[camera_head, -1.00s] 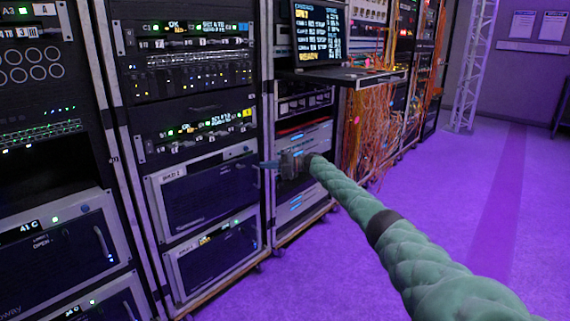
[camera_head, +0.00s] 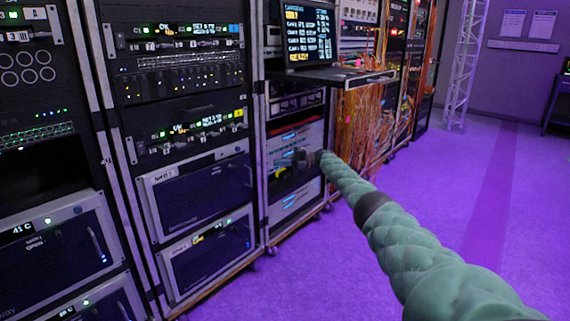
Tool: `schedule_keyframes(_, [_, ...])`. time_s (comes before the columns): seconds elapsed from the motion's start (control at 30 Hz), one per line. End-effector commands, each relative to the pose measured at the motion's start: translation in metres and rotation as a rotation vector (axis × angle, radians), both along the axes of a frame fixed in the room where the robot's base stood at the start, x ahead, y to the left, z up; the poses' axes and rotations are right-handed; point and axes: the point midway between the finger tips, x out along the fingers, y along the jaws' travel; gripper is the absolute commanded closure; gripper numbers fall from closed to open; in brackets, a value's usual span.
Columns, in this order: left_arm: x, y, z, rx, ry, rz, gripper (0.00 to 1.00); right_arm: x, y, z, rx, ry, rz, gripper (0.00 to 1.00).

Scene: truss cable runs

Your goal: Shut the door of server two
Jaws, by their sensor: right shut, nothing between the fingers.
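Two dark server doors with pale frames sit one above the other in the second rack from the left. The upper door (camera_head: 205,196) and the lower door (camera_head: 210,250) both look about flush with the rack. Each has a small label at its upper left, too blurred to read surely, so I cannot tell which is server two. My right gripper (camera_head: 279,162) is shut and empty, to the right of the upper door and apart from it, in front of the neighbouring rack. My left gripper is not in view.
A shelf (camera_head: 340,78) with a screen (camera_head: 308,32) juts from the neighbouring rack. Orange cables (camera_head: 362,130) hang beyond it. A left rack holds another server front (camera_head: 68,250). The purple floor (camera_head: 440,190) at the right is clear. A truss tower (camera_head: 463,65) stands behind.

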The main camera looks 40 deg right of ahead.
Motion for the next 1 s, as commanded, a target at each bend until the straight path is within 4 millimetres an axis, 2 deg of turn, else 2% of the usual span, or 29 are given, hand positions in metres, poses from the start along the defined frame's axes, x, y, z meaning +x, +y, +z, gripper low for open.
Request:
schedule_keyframes(0.1, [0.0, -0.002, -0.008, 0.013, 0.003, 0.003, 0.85, 0.0, -0.009, -0.001, 0.0, -0.001, -0.001, 1.0])
schedule_keyframes(0.4, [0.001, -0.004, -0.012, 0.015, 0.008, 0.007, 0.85, -0.002, -0.019, -0.002, 0.0, 0.001, 0.0, 1.0])
schedule_keyframes(0.53, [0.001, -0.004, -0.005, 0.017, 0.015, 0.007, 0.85, -0.009, -0.02, -0.017, 0.0, 0.028, 0.0, 1.0])
schedule_keyframes(0.67, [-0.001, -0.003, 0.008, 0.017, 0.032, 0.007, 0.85, -0.029, -0.022, -0.061, -0.001, 0.097, -0.002, 1.0])
schedule_keyframes(0.77, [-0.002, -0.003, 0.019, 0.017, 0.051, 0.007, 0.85, -0.054, -0.027, -0.103, -0.003, 0.164, -0.006, 1.0])
schedule_keyframes(1.0, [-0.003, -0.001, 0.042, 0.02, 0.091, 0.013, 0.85, -0.127, -0.043, -0.193, 0.001, 0.311, -0.027, 1.0])
